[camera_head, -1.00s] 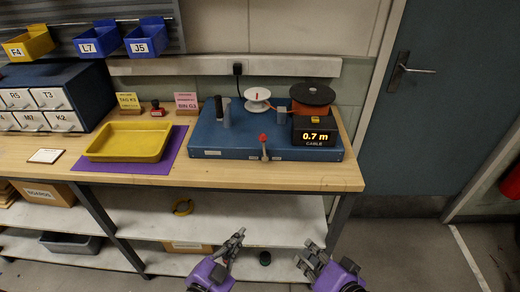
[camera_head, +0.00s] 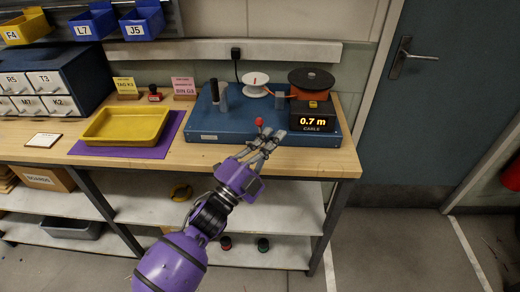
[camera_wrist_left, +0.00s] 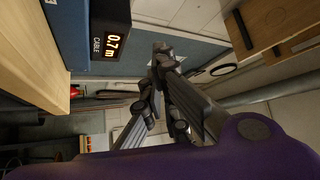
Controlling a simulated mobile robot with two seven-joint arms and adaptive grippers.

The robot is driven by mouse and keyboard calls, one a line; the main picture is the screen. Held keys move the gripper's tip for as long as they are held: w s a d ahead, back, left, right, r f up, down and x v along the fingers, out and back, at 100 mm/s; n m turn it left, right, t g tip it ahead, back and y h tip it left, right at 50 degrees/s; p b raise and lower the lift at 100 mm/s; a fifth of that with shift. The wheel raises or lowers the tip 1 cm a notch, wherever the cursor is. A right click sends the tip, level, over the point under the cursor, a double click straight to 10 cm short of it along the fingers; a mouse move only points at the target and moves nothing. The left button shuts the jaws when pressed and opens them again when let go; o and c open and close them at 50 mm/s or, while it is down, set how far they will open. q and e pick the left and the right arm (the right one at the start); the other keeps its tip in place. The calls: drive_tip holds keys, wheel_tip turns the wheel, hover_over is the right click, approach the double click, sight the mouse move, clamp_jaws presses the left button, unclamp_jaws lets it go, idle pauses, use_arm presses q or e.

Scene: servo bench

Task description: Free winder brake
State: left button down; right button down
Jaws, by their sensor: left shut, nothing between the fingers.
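The blue winder base (camera_head: 215,137) sits on the bench top. Its brake lever shows a red knob (camera_head: 260,122) at the front edge; the lever's shaft is mostly hidden behind my fingers. My left gripper (camera_head: 270,142) is shut and empty, just in front of the knob and lever. Whether it touches the lever I cannot tell. In the left wrist view the fingers (camera_wrist_left: 160,62) show near the cable display (camera_wrist_left: 110,38), with no lever visible. The display (camera_head: 313,121) reads 0.7 m. A white spool (camera_head: 252,88) and a dark-topped orange reel (camera_head: 311,78) stand behind. My right gripper is out of view.
A yellow tray (camera_head: 125,127) lies on a purple mat (camera_head: 168,138) left of the winder. A black upright handle (camera_head: 214,92) and grey blocks stand on the base. Note cards (camera_head: 183,88) and a red stamp (camera_head: 154,94) are behind. A shelf (camera_head: 290,208) lies below.

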use_arm(q)
drive_tip(key=shift+w+a+f+p, duration=0.1)
drive_tip(key=shift+w+a, duration=0.05)
drive_tip(key=shift+w, duration=0.55)
drive_tip(key=shift+w+a+f+p, duration=0.1)
drive_tip(key=shift+w+a+f, duration=0.1)
drive_tip(key=shift+w, duration=0.5)
drive_tip(key=shift+w+a+f+p, duration=0.1)
drive_tip(key=shift+w+a, duration=0.05)
drive_tip(key=shift+w, duration=0.55)
drive_tip(key=shift+a, duration=0.1)
drive_tip(key=a, duration=0.3)
drive_tip(key=shift+n+b, duration=0.3)
